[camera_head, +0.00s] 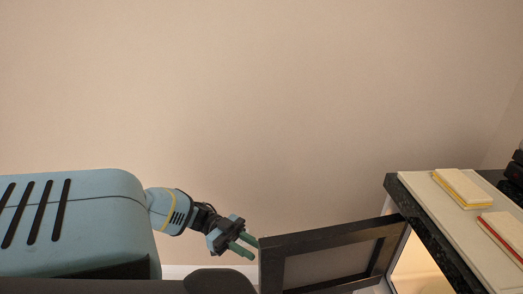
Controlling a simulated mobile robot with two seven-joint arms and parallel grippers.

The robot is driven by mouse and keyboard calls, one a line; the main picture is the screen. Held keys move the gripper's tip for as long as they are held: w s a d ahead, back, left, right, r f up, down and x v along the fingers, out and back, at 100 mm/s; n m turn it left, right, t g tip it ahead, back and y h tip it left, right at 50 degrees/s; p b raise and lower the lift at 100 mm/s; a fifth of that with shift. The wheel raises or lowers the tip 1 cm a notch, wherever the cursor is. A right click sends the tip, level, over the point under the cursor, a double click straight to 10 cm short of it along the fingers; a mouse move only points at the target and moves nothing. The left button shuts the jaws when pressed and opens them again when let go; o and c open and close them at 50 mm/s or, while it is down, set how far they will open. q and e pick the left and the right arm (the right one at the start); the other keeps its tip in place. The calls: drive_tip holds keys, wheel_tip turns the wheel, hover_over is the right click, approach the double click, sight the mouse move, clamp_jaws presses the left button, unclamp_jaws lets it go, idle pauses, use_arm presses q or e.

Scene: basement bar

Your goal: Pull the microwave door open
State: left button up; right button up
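The microwave door (330,240) is a dark-framed panel with a greyish window, standing swung open at the lower right. Its right end meets the microwave (415,262), whose pale, lit interior shows partly beside the door. The lower parts of door and microwave are cut off by the picture's edge. My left gripper (254,250) has green fingers spread a little apart, with nothing seen between them. It is just left of the door's free edge; whether it touches the door I cannot tell. My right gripper is not in view.
A pale surface with a dark speckled edge (425,218) lies at the right above the microwave. A yellow-and-white block (462,187) and a red-edged book-like item (505,232) lie on it. Dark objects stand at the far right edge. A bare beige wall (260,100) fills the background.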

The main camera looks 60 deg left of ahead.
use_arm(q)
drive_tip(key=v, duration=0.2)
drive_tip(key=shift+s+a, duration=0.15)
drive_tip(key=shift+a, duration=0.15)
idle(0.5)
